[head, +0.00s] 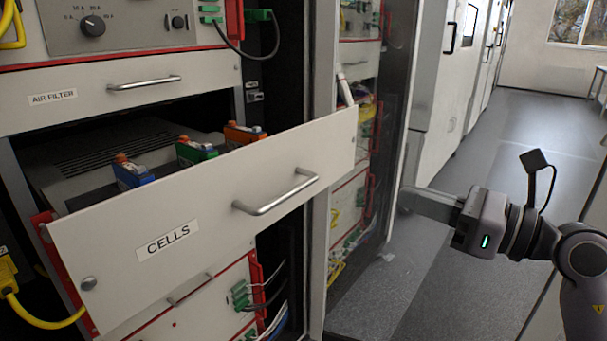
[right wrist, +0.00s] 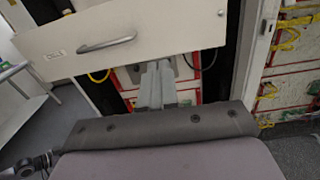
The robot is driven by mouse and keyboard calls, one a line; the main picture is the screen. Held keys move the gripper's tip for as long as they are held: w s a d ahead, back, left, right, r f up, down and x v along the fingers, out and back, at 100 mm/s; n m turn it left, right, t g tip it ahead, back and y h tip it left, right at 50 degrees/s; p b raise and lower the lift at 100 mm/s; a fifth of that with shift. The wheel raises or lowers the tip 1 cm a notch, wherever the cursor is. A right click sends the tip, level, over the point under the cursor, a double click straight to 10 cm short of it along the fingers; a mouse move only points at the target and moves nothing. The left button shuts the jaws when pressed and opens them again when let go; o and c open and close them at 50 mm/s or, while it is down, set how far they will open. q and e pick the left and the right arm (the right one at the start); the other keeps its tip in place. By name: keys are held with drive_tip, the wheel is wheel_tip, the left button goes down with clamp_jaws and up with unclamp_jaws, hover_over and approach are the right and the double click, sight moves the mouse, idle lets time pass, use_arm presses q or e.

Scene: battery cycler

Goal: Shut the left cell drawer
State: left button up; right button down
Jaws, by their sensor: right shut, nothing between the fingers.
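The drawer labelled CELLS (head: 130,240) stands pulled out of the left rack in the head view. It has a pale front with a metal bar handle (head: 275,192). Blue (head: 132,172), green (head: 195,150) and orange (head: 243,133) cells stand behind its front. My right gripper (head: 412,197) is to the right of the drawer front, apart from it, with its fingers shut and empty. In the right wrist view, the shut fingers (right wrist: 157,72) appear just below the lower edge of a pale drawer front (right wrist: 150,30) with a bar handle. My left gripper is not in view.
The AIR FILTER panel (head: 130,88) sits flush above the drawer. A red-edged unit with green connectors (head: 241,294) and loose cables lies below. Another rack (head: 352,210) stands to the right, with clear grey floor (head: 430,270) beyond it.

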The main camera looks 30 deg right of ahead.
drive_tip(key=p, duration=0.4)
approach(320, 167)
drive_tip(key=x, duration=0.5)
drive_tip(key=shift+w+a+r, duration=0.2)
drive_tip(key=shift+w+a+f, duration=0.1)
drive_tip(key=shift+w+a, duration=0.15)
drive_tip(key=shift+w, duration=0.35)
drive_tip(key=shift+w, duration=0.2)
